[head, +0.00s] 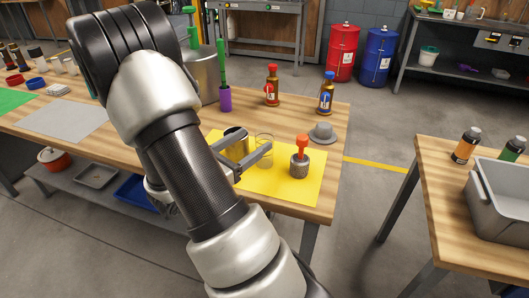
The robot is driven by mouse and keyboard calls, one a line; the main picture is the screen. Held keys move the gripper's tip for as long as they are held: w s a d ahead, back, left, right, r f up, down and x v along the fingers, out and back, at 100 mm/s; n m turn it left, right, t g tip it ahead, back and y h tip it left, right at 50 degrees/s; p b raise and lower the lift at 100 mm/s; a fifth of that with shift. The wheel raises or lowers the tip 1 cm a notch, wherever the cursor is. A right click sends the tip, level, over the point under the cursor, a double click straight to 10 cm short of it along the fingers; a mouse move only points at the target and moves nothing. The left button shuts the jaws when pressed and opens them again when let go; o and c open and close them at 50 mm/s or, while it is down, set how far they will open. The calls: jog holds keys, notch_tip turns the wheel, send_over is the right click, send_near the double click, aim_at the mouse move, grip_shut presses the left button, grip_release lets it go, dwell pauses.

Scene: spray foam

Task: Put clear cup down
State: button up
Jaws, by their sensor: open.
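The clear cup (265,141) stands upright on the yellow mat (313,190) on the wooden workbench. My gripper (250,142) is open over the mat's left part, with its two fingers spread apart. The right finger crosses in front of the clear cup's lower part. A dark-rimmed, gold-toned container (238,147) shows between the fingers. The arm and fingers hide part of both. I cannot tell whether a finger touches the cup.
A grey jar with a red top (300,163) stands on the mat to the right. A red-capped bottle (272,88), a blue-capped bottle (326,95), a purple holder (225,98) and a grey hat-shaped thing (323,132) stand behind. The mat's front right is clear.

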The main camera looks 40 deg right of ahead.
aim_at(258, 138)
jog(key=shift+d, duration=0.7)
jog(key=d, duration=0.1)
jog(key=d+b, duration=0.1)
jog(key=d, duration=0.2)
jog(key=shift+w+d+f, duration=0.15)
jog(key=shift+w+f, duration=0.1)
jog(key=shift+f, duration=0.15)
jog(key=shift+w+d, duration=0.1)
jog(key=shift+d, duration=0.3)
jog(key=c, duration=1.5)
jog(key=shift+r, duration=0.15)
jog(key=shift+c, duration=0.2)
